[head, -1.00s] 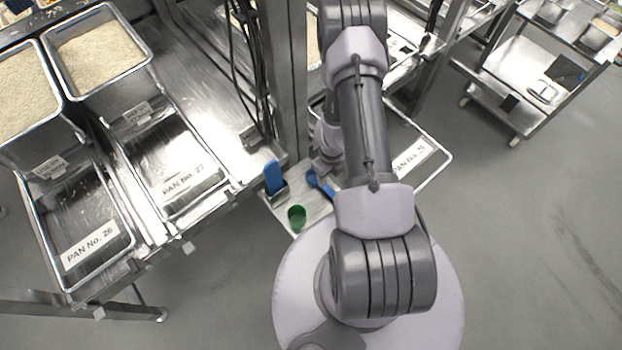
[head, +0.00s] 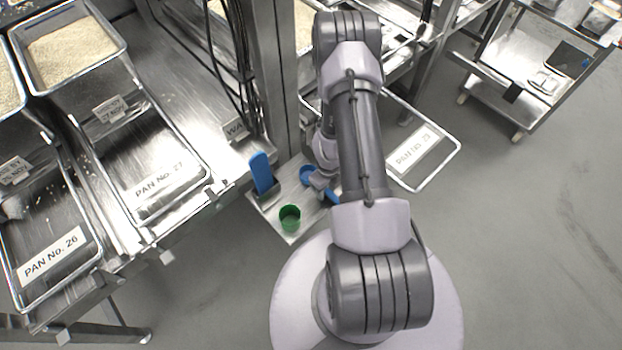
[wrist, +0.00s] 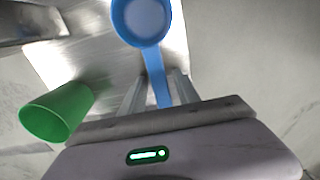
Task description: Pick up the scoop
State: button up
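The blue scoop (wrist: 142,22) lies on a small metal shelf, its round bowl at the top of the wrist view and its handle running down toward my gripper (wrist: 161,80). The fingers stand on either side of the handle, apart, with small gaps appearing beside it. Contact with the handle cannot be made out. In the head view the scoop's bowl (head: 306,174) shows left of my wrist, which hides its middle; part of the handle shows to the right.
A green cup (head: 290,218) stands on the shelf (head: 272,211) near the scoop, also in the wrist view (wrist: 57,111). A blue upright object (head: 262,172) sits in a holder beside a metal post (head: 276,80). Labelled pans (head: 150,178) are at left.

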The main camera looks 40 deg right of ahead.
grip_shut()
notch_tip(320, 180, up, 16)
jog(key=p, duration=1.6)
